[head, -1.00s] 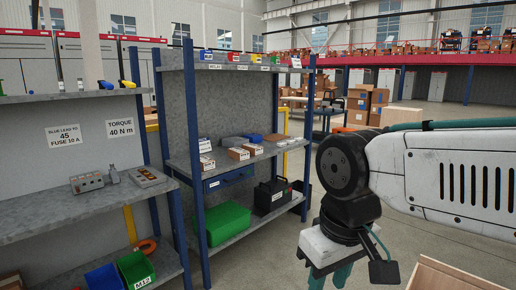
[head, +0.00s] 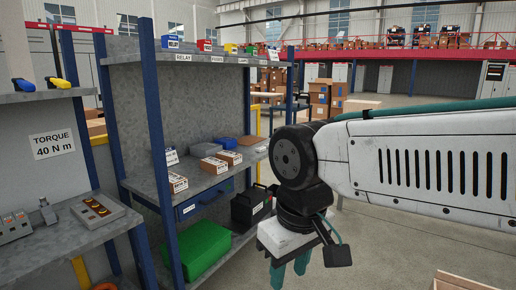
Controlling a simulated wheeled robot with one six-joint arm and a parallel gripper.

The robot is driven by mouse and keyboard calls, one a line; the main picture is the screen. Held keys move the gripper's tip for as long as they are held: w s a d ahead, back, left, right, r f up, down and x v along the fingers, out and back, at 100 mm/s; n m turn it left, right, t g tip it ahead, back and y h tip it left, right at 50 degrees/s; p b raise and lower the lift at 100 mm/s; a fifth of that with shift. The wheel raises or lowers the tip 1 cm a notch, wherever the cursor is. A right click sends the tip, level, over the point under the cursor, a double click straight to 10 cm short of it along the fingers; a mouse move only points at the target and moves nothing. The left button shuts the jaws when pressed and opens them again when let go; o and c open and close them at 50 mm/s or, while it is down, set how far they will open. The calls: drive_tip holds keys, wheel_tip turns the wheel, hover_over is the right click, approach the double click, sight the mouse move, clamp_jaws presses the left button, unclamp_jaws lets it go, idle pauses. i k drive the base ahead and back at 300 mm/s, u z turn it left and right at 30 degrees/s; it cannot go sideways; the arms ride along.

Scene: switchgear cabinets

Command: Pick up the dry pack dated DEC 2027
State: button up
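Several small brown boxes with white labels lie on the middle shelf of the blue-post rack, among them a front box (head: 177,182), a box behind it (head: 213,165) and a box further back (head: 230,157). Their print is too small to read, so I cannot tell which item is the dry pack dated DEC 2027. A white card (head: 171,156) stands near the left post. My gripper (head: 290,270) hangs down in front of the rack, right of the shelf. Its teal fingers are cut off at the lower edge and nothing shows between them.
The rack's middle shelf (head: 150,186) also holds a grey box (head: 206,150) and a blue item (head: 226,142). A green crate (head: 200,250) and a black case (head: 250,205) stand on the lower shelf. A bench (head: 60,240) is at left. Open floor (head: 400,245) lies at right.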

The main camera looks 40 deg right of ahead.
sight(260, 149)
drive_tip(key=z, duration=0.15)
drive_tip(key=i, duration=0.75)
drive_tip(key=z, duration=0.9)
drive_tip(key=i, duration=0.5)
drive_tip(key=z, duration=0.6)
drive_tip(key=i, duration=2)
drive_tip(key=u, duration=0.1)
